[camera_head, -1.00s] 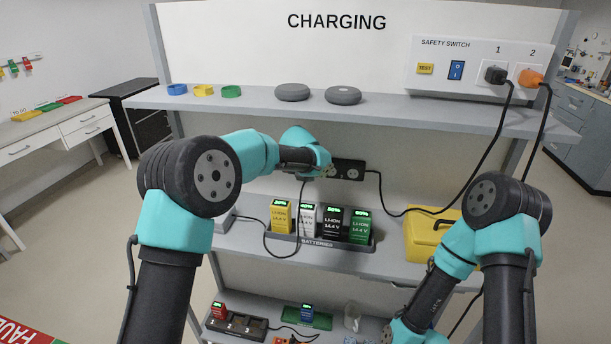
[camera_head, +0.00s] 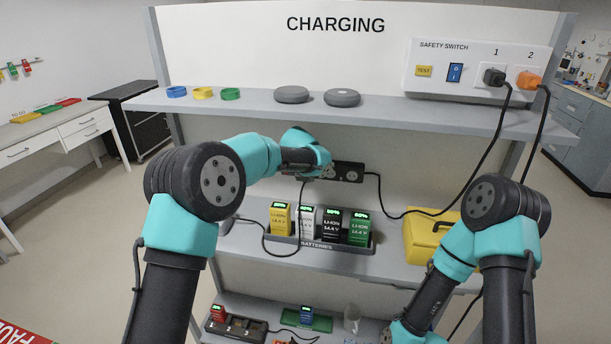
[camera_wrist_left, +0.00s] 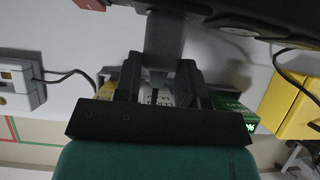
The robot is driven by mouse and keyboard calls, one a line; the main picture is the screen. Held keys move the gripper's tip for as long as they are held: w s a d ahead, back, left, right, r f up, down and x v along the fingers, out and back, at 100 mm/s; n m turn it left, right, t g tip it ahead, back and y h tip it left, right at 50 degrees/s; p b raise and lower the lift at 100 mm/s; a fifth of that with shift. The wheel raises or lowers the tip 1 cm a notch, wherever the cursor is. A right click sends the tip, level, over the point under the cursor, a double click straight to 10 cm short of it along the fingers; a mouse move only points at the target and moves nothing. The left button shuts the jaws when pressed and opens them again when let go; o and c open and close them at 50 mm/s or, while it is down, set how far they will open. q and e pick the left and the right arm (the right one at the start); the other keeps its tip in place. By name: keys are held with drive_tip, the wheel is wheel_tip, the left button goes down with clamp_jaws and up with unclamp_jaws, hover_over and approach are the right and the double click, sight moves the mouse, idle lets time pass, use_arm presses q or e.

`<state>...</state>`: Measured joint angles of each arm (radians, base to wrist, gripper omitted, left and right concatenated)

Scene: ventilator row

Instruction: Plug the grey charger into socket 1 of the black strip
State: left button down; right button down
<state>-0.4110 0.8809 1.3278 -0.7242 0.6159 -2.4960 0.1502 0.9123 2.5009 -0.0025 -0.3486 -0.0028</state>
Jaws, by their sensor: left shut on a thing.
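The black strip (camera_head: 348,171) is fixed to the back panel below the upper shelf. Its right end shows round sockets; its left part is hidden behind my left gripper. It also crosses the top of the left wrist view (camera_wrist_left: 265,18). My left gripper (camera_wrist_left: 162,75) is shut on the grey charger (camera_wrist_left: 165,42), which reaches up to the strip's lower edge in that view. In the head view the charger is hidden by my left gripper, so I cannot tell whether its pins are in socket 1. My right arm is low at the right, with its fingertips out of the picture.
The battery holder (camera_head: 306,242) with several batteries stands on the shelf below the strip. A yellow case (camera_head: 425,236) is to its right. A thin cable (camera_head: 265,235) hangs below my left gripper. The upper shelf (camera_head: 390,108) overhangs the strip.

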idle(0.3)
use_arm(q)
drive_tip(key=c, duration=0.6)
unclamp_jaws()
drive_tip(key=shift+r, duration=0.1)
drive_tip(key=shift+s+r, duration=0.15)
drive_tip(key=shift+r, duration=0.05)
drive_tip(key=s+a, duration=0.1)
drive_tip(key=s, duration=0.3)
drive_tip(key=s+r, duration=0.1)
drive_tip(key=s, duration=0.3)
drive_tip(key=s+a+r, duration=0.1)
drive_tip(key=s, duration=0.4)
drive_tip(key=shift+a, duration=0.35)
drive_tip(key=shift+f, duration=0.1)
